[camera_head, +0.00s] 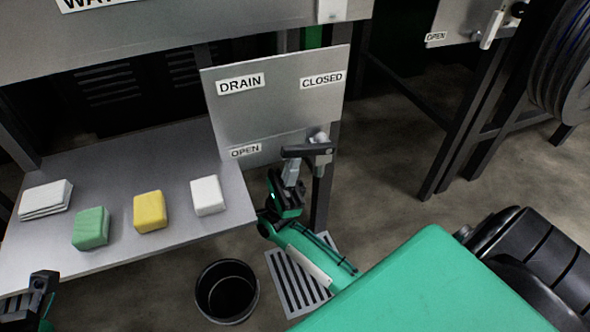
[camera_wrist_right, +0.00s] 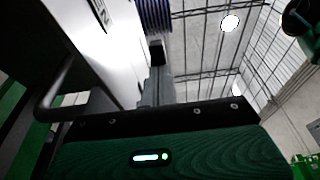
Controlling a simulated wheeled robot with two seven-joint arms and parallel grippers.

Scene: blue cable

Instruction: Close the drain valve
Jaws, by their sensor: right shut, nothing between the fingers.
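The drain valve's dark lever (camera_head: 305,150) lies nearly level on the grey DRAIN panel (camera_head: 270,110). It points left from its pivot, just right of the OPEN label (camera_head: 245,151). The CLOSED label (camera_head: 321,80) is higher, above the pivot. My right gripper (camera_head: 291,168) is shut and empty, pointing up just below the lever's free end; I cannot tell whether it touches. Its shut fingers also show in the right wrist view (camera_wrist_right: 157,75), beside a pale panel. My left gripper (camera_head: 38,290) is partly in view at the lower left edge; its jaws are unclear.
A grey shelf (camera_head: 120,240) left of the panel holds a white cloth stack (camera_head: 45,199) and green (camera_head: 91,228), yellow (camera_head: 150,211) and white (camera_head: 207,195) blocks. A black bucket (camera_head: 227,290) and floor grate (camera_head: 298,280) lie below. A dark post stands under the panel.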

